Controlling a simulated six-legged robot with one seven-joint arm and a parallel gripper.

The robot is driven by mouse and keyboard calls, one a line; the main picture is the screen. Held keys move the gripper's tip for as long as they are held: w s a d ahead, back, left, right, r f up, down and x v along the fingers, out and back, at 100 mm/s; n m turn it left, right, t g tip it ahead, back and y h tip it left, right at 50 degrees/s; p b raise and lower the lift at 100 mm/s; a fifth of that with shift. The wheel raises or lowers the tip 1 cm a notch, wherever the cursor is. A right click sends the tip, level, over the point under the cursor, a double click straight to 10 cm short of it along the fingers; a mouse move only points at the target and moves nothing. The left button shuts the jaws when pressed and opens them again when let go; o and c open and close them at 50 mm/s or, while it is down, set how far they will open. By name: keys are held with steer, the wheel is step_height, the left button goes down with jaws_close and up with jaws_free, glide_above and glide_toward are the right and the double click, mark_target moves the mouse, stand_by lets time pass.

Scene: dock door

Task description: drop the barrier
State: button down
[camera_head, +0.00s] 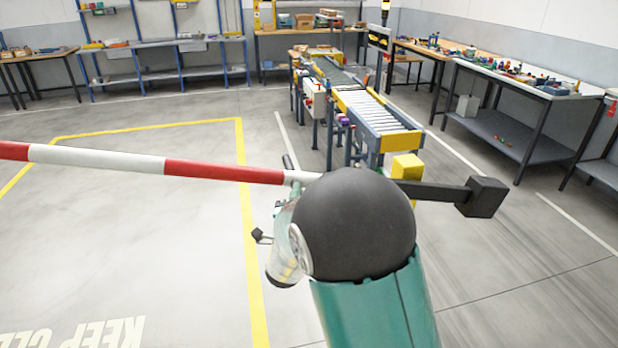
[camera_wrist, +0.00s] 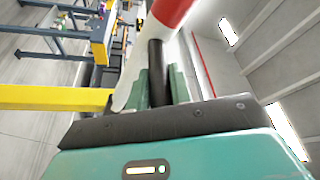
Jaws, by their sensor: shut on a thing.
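The barrier is a red and white striped boom (camera_head: 160,165). In the head view it stretches nearly level from the left edge to behind my arm. A dark arm with a black block (camera_head: 482,197) shows right of my arm, in line with the boom. A yellow post (camera_head: 407,167) stands behind it. In the wrist view the boom (camera_wrist: 140,68) rises close in front of my gripper (camera_wrist: 160,85). The green fingers are shut on a dark upright bar (camera_wrist: 155,70) beside the boom. Where the bar joins the boom is hard to see.
A roller conveyor (camera_head: 372,112) stands behind the post. A workbench (camera_head: 500,72) with small parts is at the right, and shelving (camera_head: 165,45) stands along the back. Yellow lines (camera_head: 245,210) mark clear floor under the boom at the left.

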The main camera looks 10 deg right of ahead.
step_height(320, 180, down, 11)
steer(key=a+n+t, duration=0.1)
steer(key=n, duration=0.2)
steer(key=shift+f+n+y, duration=0.15)
steer(key=shift+n+y, duration=0.15)
steer(key=shift+y, duration=0.1)
steer(key=shift+s+a+f, duration=0.1)
steer(key=shift+f, duration=0.05)
steer(key=c, duration=1.6)
jaws_free()
steer(key=o, duration=0.3)
steer(key=shift+w+f, duration=0.15)
steer(key=shift+w, duration=0.05)
steer(key=shift+o, duration=0.2)
steer(key=v, duration=1.4)
steer(key=shift+s, duration=0.1)
steer(key=shift+s, duration=0.1)
